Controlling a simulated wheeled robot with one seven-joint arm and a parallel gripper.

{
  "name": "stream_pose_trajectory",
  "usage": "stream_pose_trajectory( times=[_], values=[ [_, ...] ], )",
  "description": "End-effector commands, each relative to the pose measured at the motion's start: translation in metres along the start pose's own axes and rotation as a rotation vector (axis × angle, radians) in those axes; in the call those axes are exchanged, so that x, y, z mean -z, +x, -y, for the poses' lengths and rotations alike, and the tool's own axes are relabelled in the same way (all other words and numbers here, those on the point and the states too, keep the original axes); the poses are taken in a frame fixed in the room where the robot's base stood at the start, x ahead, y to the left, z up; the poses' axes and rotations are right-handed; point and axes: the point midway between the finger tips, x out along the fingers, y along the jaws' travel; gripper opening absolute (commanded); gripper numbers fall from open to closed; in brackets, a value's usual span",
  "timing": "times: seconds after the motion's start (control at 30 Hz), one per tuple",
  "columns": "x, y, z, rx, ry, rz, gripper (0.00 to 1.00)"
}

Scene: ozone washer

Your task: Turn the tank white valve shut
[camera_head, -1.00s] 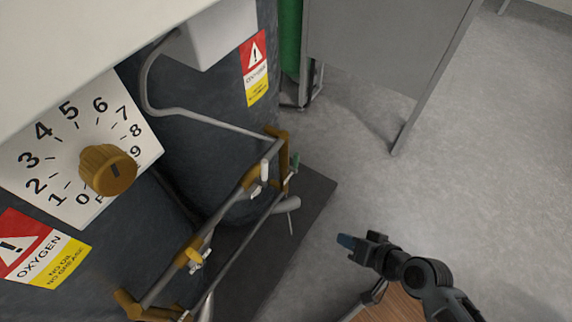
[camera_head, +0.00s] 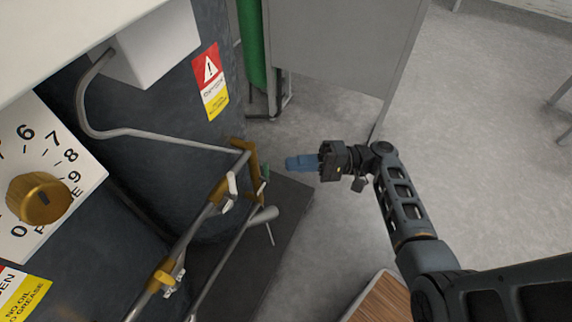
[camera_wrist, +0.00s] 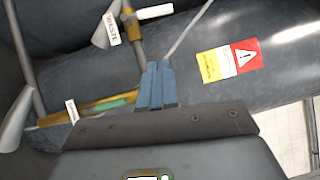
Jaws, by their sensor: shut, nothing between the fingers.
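A small white valve lever (camera_head: 232,184) sits on a brass fitting of the pipe rack in front of the dark tanks. A second white lever (camera_head: 172,279) is lower on the rack, so I cannot tell which one the task names. In the wrist view, a white lever (camera_wrist: 155,11) shows at the top beside a brass fitting. My gripper (camera_head: 291,163) has blue fingers, which are shut and empty. It points left at the rack's upper end, apart from it. In the wrist view the fingertips (camera_wrist: 155,68) are in front of the tank and below the white lever.
A green valve handle (camera_head: 265,172) is on the rack's end, with a grey spout-like part (camera_head: 262,216) below. A brass dial knob (camera_head: 39,198) is at left. A green cylinder (camera_head: 252,45) and grey panel (camera_head: 340,50) stand behind. Open floor lies right.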

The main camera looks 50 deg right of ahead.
Motion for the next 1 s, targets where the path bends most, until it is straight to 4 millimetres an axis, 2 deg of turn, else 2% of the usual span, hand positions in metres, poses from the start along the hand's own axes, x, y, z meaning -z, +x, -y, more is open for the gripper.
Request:
stream_pose_trajectory(
  times=[0.2, 0.43, 0.7, 1.0],
  values=[
    [-0.001, 0.044, 0.001, -0.001, 0.000, 0.003, 0.00],
    [-0.004, 0.086, 0.000, -0.003, 0.001, 0.002, 0.00],
    [-0.026, 0.106, 0.000, -0.002, 0.001, 0.000, 0.00],
    [-0.029, 0.110, -0.001, -0.003, 0.000, -0.001, 0.00]
  ],
)
